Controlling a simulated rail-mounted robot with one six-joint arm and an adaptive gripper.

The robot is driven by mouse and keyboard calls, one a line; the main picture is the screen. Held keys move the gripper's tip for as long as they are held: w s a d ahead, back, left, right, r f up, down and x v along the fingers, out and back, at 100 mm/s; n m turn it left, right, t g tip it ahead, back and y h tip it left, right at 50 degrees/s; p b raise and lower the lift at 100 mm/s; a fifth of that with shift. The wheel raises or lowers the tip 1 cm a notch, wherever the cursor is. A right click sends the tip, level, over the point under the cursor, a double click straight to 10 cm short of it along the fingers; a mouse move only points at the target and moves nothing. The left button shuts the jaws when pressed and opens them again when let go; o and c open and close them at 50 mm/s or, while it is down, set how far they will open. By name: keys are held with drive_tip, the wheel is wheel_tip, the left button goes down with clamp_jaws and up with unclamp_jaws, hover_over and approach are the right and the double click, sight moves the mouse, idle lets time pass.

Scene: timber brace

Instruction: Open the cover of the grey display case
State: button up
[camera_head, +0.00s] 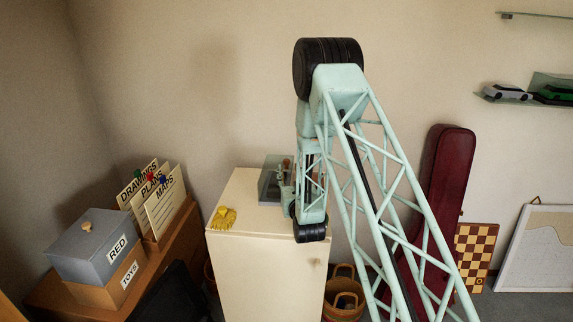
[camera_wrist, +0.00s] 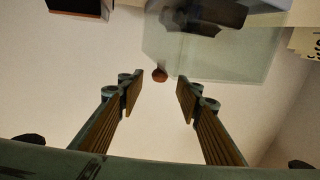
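The grey display case (camera_head: 268,187) stands on top of a cream cabinet and is partly hidden behind my arm in the head view. Its see-through cover (camera_wrist: 225,60) fills the upper middle of the wrist view, with a dark object showing through it. The cover appears to be down. A small reddish-brown knob (camera_wrist: 160,74) sits at the cover's edge. My gripper (camera_wrist: 158,88) is open and empty. Its two fingers point at the knob, which lies between and slightly beyond the tips, with gaps on both sides. In the head view my arm hides the fingers.
A yellow item (camera_head: 224,218), perhaps gloves, lies at the left of the cream cabinet (camera_head: 262,270). A grey box (camera_head: 92,245) and labelled folders (camera_head: 158,200) stand on a wooden unit at left. A dark red instrument case (camera_head: 447,180) leans on the wall at right.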

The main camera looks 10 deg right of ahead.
sight(287, 164)
drive_tip(key=shift+w+d+b, duration=0.1)
drive_tip(key=shift+w+b, duration=0.2)
drive_tip(key=shift+w, duration=3.15)
clamp_jaws()
